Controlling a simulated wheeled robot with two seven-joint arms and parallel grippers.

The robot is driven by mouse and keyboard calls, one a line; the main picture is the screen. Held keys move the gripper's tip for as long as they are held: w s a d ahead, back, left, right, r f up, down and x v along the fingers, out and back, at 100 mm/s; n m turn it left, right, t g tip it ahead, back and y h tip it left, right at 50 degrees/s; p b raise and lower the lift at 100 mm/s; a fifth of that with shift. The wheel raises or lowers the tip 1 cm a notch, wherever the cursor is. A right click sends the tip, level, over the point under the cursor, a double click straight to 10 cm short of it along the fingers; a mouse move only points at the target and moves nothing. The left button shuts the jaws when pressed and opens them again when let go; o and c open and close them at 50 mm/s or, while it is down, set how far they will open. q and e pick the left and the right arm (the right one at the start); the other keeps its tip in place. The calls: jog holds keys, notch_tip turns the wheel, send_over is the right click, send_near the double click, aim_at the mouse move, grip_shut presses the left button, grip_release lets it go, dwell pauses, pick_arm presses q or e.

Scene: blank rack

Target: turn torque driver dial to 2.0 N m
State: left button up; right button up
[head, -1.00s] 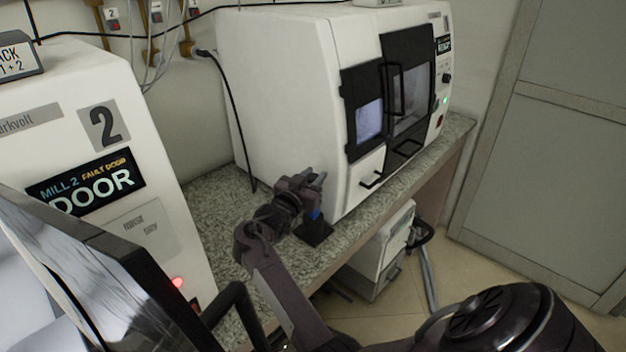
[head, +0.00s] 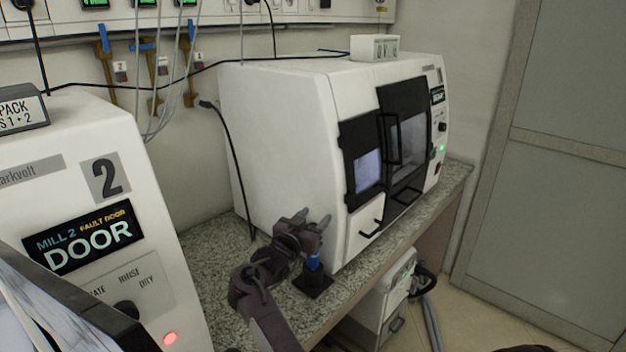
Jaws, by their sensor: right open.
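A small blue object (head: 313,261), likely the torque driver, stands upright in a dark square base (head: 313,284) on the granite worktop, beside the front corner of the far white mill. Its dial and any scale marks are too small or hidden to read. My right gripper (head: 314,218) is open just above the blue object, its two fingers apart and pointing up and away in the picture. The gripper body covers the upper part of the blue object, so I cannot tell whether they touch. My left gripper is not in view.
The far white mill (head: 285,130) stands close behind and right of my gripper. Mill 2 (head: 75,130), with a lit "DOOR" display (head: 84,237) and red lamp, stands at left. Bare granite worktop (head: 205,262) lies between them. Tools hang on the wall.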

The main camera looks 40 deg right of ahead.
notch_tip(320, 180, up, 18)
jog(key=shift+f+b, duration=0.2)
jog(key=shift+b, duration=0.65)
jog(key=shift+f, duration=0.1)
